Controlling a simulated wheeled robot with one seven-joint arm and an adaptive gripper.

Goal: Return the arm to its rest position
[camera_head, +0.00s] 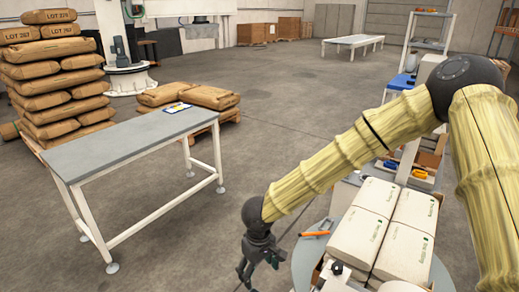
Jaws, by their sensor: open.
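My arm, in a yellow ribbed sleeve, comes in from the right and reaches down to the lower middle of the head view. My gripper (257,268) hangs at its end, pointing down, dark and open, with nothing seen between its fingers. It is over the bare floor, between the grey table and the round grey platform. The lowest part of the fingers is near the bottom edge of the picture.
A grey table (125,147) with a small card (177,108) stands left. Stacked brown sacks (58,85) and a low sack pallet (210,97) lie behind it. Pale packages (408,235) sit on the round grey platform (303,258), close right of my gripper. Open floor (285,100) spreads beyond.

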